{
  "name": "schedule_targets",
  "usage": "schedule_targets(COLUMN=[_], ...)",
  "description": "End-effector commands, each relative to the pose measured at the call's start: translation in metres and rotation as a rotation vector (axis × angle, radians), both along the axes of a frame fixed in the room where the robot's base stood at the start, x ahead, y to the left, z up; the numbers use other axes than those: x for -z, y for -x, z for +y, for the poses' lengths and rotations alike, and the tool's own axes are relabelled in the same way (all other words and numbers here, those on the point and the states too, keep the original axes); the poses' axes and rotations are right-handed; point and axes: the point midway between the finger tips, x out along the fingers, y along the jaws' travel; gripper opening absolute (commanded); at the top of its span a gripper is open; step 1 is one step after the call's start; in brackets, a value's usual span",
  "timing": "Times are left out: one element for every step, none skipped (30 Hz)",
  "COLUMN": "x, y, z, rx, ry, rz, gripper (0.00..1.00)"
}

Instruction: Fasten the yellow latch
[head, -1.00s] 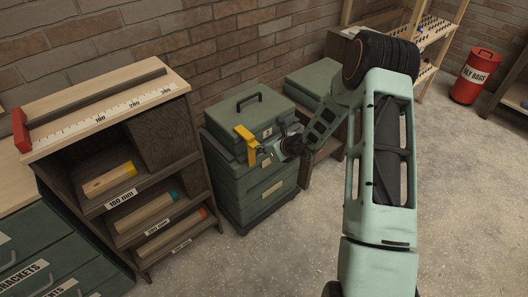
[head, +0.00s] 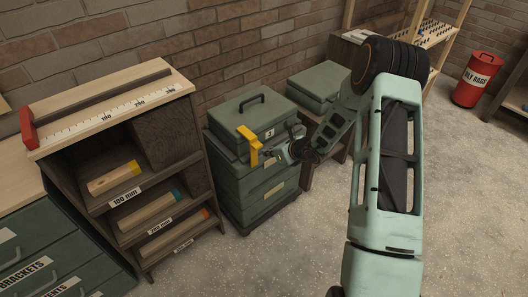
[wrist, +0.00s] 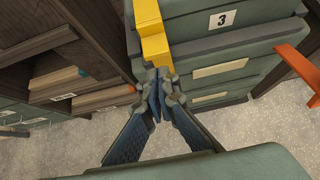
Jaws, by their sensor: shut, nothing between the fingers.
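The yellow latch (head: 248,140) is on the front of the top box of a green box stack, with its upper end at lid level and its lower part hanging down the front. In the wrist view the latch (wrist: 152,28) runs from the top edge down to my fingertips. My gripper (wrist: 158,78) is shut with nothing between its fingers, right at the latch's lower end. I cannot tell whether they touch. The green top box (head: 240,118) has a black handle on its lid and a label reading 3 in the wrist view.
A wooden shelf unit (head: 197,150) with labelled compartments stands close on the left. Another green box (head: 318,82) is behind right. An orange bar (wrist: 296,66) juts in at the wrist view's right. A red bin (head: 478,80) is far right.

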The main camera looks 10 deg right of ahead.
Motion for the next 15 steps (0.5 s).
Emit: schedule_targets(x=[0.0, 0.0, -0.006, -0.011, -0.016, -0.021, -0.025, -0.03, -0.035, -0.039, -0.043, -0.048, -0.051, -0.054, -0.058], y=[0.001, 0.002, 0.005, 0.009, 0.013, 0.018, 0.022, 0.025, 0.03, 0.033, 0.036, 0.04, 0.043, 0.046, 0.049], z=[-0.006, -0.008, -0.012, -0.014, -0.017, -0.02, -0.022, -0.025, -0.028, -0.03, -0.032, -0.035, -0.036, -0.038, -0.041], rx=[0.002, 0.001, 0.0, 0.001, 0.001, 0.0, -0.001, 0.001, 0.0, 0.001, 0.001, -0.001, -0.001, 0.0, 0.0], ry=[0.001, 0.001, 0.001, 0.001, 0.001, 0.002, 0.002, 0.002, 0.002, 0.002, 0.002, 0.001, 0.0, 0.0, 0.001], rz=[0.001, 0.0, -0.001, -0.002, -0.002, -0.002, -0.001, -0.001, 0.0, -0.001, -0.001, -0.002, -0.001, 0.0, -0.002], gripper=[0.0, 0.0, 0.0, 0.0, 0.0, 0.0, 0.0, 0.0, 0.0, 0.0, 0.0, 0.0, 0.0, 0.0, 0.0])
